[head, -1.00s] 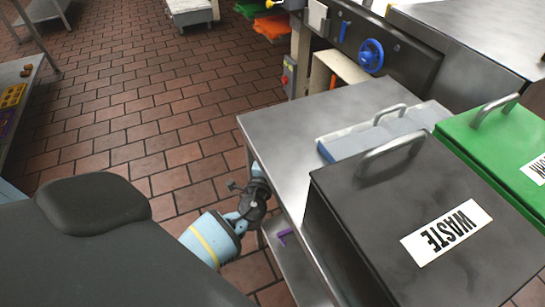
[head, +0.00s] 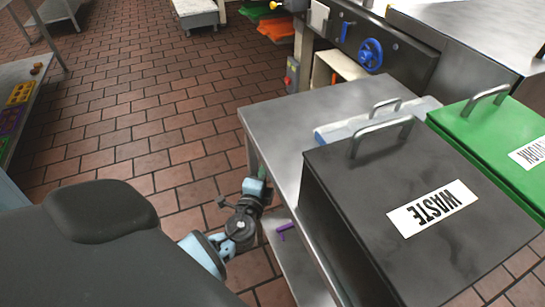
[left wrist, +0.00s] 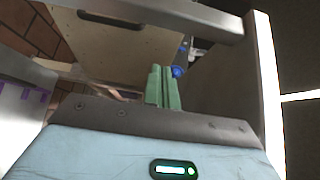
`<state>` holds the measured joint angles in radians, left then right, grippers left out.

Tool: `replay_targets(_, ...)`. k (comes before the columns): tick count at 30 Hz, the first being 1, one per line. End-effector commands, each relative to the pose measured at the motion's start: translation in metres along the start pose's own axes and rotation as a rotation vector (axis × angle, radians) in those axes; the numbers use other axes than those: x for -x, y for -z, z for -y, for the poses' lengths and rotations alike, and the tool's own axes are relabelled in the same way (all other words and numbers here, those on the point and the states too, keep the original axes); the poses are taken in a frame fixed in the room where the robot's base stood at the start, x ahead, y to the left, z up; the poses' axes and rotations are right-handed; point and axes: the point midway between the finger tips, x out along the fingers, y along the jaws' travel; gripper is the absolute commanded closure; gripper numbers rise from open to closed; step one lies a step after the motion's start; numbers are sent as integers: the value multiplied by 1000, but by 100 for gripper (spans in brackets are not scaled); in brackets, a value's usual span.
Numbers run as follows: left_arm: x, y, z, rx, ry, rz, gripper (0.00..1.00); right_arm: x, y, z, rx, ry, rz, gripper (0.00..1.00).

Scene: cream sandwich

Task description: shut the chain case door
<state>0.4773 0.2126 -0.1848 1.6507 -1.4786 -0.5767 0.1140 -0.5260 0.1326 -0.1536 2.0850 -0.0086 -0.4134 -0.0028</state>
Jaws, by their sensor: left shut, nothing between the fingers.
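A tan panel with a dark slot handle (left wrist: 108,40) stands ahead of my left gripper in the left wrist view; it appears to be the chain case door. In the head view, a cream panel (head: 343,69) shows low on the dark machine, under the blue handwheel, and may be the same door; how far it stands open is unclear. My left gripper (left wrist: 163,78) has its green fingers together, empty, apart from the panel as far as I can tell. In the head view my left gripper (head: 262,174) is low beside the steel table's left edge. My right gripper is not visible.
The blue handwheel (head: 370,54) sits on the machine. Open brick floor lies to the left, with a shelf at the far left.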

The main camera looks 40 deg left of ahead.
Motion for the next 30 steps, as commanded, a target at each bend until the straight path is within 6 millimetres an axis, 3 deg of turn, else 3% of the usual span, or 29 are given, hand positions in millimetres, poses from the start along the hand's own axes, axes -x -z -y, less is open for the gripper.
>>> replay_targets(7,36,-9,-1,0,-1,0,100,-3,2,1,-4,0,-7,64)
replay_targets(19,50,-13,-6,13,-19,-1,100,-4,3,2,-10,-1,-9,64)
replay_targets(23,76,-17,-36,92,-131,-5,100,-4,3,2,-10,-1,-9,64)
replay_targets(26,116,-22,-73,206,-282,-2,100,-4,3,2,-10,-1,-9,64)
replay_targets(30,186,-29,-120,401,-517,23,100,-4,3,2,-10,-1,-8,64)
